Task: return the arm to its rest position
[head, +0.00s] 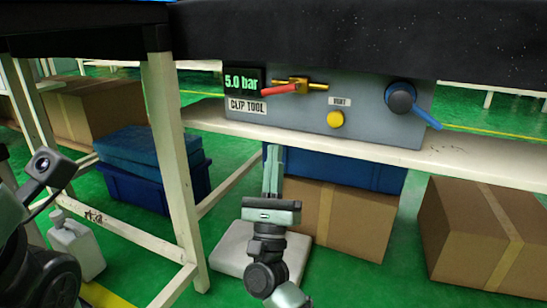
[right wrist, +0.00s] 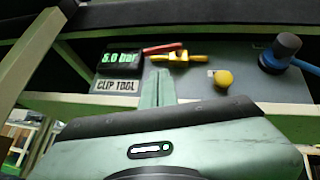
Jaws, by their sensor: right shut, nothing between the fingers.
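My right gripper (head: 272,158) points up in front of the grey clip tool panel, just below its lower edge in the head view. Its fingers are shut together with nothing between them. In the right wrist view the closed fingers (right wrist: 157,88) stand in front of the panel (right wrist: 200,88), between the CLIP TOOL label and the yellow button; contact cannot be told. My right arm (head: 268,262) rises from the bottom of the head view. Part of my left arm (head: 40,270) shows at the left edge, but its gripper fingers are not visible.
The panel (head: 312,118) has a 5.0 bar display (head: 243,80), a red-handled brass valve (head: 295,87), a yellow button (head: 335,119) and a dark knob with a blue lever (head: 402,98). A dark tabletop (head: 330,30) overhangs it. A white table leg (head: 170,150), boxes (head: 345,215) and a shelf (head: 470,157) surround it.

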